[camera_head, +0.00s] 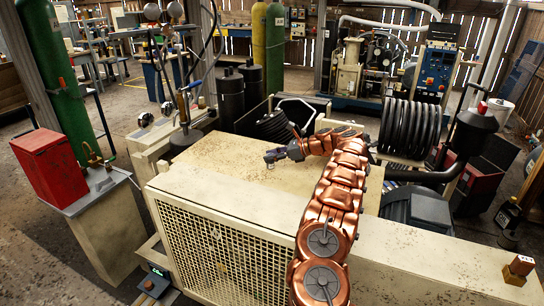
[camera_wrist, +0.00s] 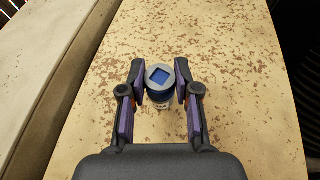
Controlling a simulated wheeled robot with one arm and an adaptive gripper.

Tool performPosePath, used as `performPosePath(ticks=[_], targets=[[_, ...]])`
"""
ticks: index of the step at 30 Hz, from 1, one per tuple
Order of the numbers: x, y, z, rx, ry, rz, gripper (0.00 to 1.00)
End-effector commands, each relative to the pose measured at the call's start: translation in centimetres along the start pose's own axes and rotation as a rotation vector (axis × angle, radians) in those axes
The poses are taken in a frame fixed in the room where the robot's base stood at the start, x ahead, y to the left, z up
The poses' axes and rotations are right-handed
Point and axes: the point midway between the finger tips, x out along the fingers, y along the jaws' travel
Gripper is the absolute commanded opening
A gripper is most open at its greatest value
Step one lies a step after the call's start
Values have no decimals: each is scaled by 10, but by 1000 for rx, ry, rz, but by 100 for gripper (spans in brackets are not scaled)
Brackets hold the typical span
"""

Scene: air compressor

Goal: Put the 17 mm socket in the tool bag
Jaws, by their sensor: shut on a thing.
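In the wrist view, a small round socket (camera_wrist: 160,76) with a square blue-looking opening on top sits between the fingertips of my gripper (camera_wrist: 160,82). The fingers are shut on its sides, and faint marking shows on its lower body. No size can be read. The worn cream panel (camera_wrist: 240,90) lies below; I cannot tell whether the socket touches it. I cannot pick out a tool bag with certainty.
A red metal box (camera_head: 48,165) stands on a stand at the left. A black coil (camera_head: 408,128) and a dark canister (camera_head: 470,135) stand right of my arm. Black cylinders (camera_head: 230,100) stand behind the panel. A mesh-fronted cream housing (camera_head: 220,240) is in front.

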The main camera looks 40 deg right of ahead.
Motion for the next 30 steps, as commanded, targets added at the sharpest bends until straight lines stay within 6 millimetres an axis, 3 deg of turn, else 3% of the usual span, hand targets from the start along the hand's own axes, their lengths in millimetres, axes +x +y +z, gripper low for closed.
performPosePath(ticks=[2, 3, 10, 21, 26, 30], targets=[[0, 0, -1, 0, 0, 0, 0], [1, 0, -2, 0, 0, 0, 33], [1, 0, -2, 1, 0, 1, 56], [-2, 0, 0, 1, 0, 0, 56], [-21, 0, -1, 1, -1, 1, 56], [-49, -1, -2, 2, 0, -3, 56]])
